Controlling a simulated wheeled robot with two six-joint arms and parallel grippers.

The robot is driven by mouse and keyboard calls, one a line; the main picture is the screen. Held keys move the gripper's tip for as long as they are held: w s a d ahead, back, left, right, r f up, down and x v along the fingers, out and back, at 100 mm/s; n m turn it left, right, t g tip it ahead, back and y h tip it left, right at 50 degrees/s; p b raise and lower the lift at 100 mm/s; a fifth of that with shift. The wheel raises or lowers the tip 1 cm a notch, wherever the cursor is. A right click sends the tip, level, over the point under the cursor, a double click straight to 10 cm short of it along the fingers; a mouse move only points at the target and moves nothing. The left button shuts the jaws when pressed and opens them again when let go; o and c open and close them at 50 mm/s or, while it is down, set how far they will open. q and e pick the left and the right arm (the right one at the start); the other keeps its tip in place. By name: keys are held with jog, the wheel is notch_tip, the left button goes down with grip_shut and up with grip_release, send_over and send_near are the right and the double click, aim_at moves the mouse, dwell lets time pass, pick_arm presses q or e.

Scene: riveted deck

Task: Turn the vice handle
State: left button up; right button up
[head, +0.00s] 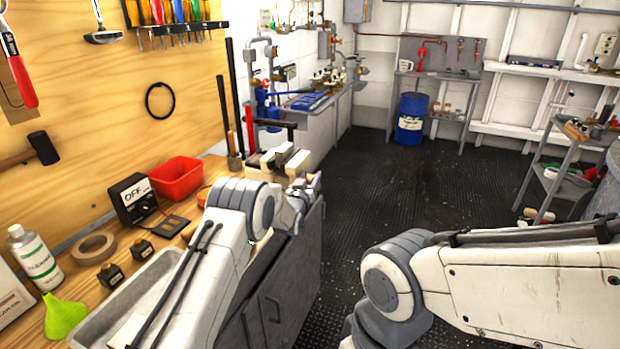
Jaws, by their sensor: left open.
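A pale cream vice (278,160) stands at the far end of the wooden workbench, left of the picture's middle. My left arm reaches along the bench, and its gripper (306,188) is just in front of the vice, at the bench's right edge. The gripper is open. It is small here and partly covered by my own wrist, so I cannot tell whether it touches the vice. The vice handle cannot be made out clearly; my left wrist and gripper cover the vice's near side. My right arm comes in from the right, and its gripper is out of view.
On the bench are a red bin (176,180), a black meter marked OFF (133,199), a tape roll (95,248), a bottle (35,258) and a grey tray (120,300). A blue drum (411,118) stands far back. The dark floor in the middle is clear.

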pick_arm(q)
grip_shut()
dwell(1.3)
